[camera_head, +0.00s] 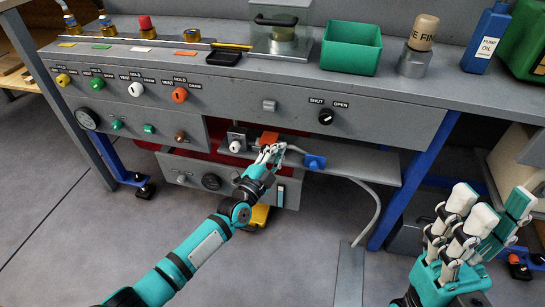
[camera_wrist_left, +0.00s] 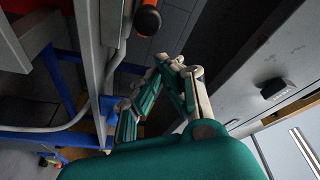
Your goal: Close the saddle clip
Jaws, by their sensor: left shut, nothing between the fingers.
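A small blue part (camera_head: 314,162), which looks like the saddle clip, sits at the front of the low grey shelf (camera_head: 375,165), where a grey hose (camera_head: 372,200) runs. I cannot tell whether it is open or closed. My left gripper (camera_head: 272,153) is shut and empty, just left of the blue part and apart from it. In the left wrist view, its fingertips (camera_wrist_left: 178,68) are together, with the grey hose (camera_wrist_left: 120,55) to their left. My right gripper (camera_head: 478,215) is held up at the lower right, empty, with its fingers apart.
The bench front above has coloured knobs and a black shut/open knob (camera_head: 325,117). A green bin (camera_head: 351,47) stands on the bench top. A blue bench leg (camera_head: 415,185) stands right of the shelf.

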